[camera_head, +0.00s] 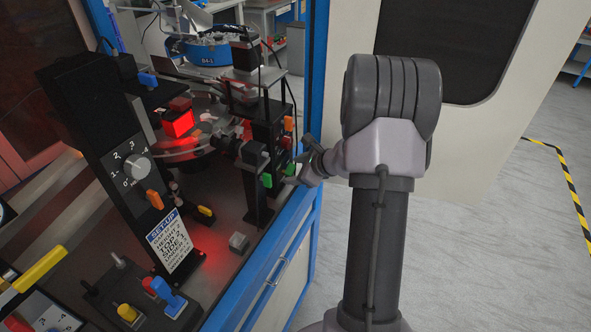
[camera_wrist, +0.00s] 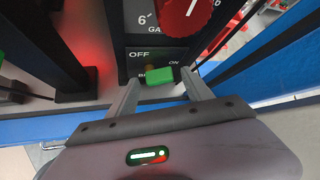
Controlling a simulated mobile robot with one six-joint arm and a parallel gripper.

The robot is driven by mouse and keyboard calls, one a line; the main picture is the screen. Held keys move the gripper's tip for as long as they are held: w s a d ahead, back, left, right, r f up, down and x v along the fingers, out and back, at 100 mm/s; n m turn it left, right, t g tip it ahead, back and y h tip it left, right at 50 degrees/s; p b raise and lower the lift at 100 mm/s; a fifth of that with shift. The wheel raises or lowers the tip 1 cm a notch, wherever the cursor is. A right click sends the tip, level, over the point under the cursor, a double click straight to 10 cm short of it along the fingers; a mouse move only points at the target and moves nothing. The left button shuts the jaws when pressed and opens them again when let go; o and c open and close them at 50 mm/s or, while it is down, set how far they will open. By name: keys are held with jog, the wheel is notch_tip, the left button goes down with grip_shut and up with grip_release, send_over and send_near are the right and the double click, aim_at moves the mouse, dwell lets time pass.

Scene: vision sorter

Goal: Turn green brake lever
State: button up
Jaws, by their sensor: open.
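The green brake lever (camera_wrist: 160,78) shows in the wrist view on a black panel (camera_wrist: 133,30). The panel reads OFF at left and ON at right, with a partly hidden label below. My gripper (camera_wrist: 160,82) is open, with one finger on each side of the lever; I cannot tell whether either finger touches it. In the head view my gripper (camera_head: 302,173) is beside the black posts at the bench's right edge. A green piece (camera_head: 290,169) next to it looks like the same lever.
A red knob (camera_wrist: 186,14) sits just above the lever on the same panel. Another green piece (camera_head: 267,180) is on a nearer post. A blue frame post (camera_head: 313,75) stands behind my arm. The floor (camera_head: 490,220) at right is clear.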

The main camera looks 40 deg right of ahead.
jog(key=p+v, duration=0.4)
jog(key=v, duration=1.3)
jog(key=shift+s+r, duration=0.2)
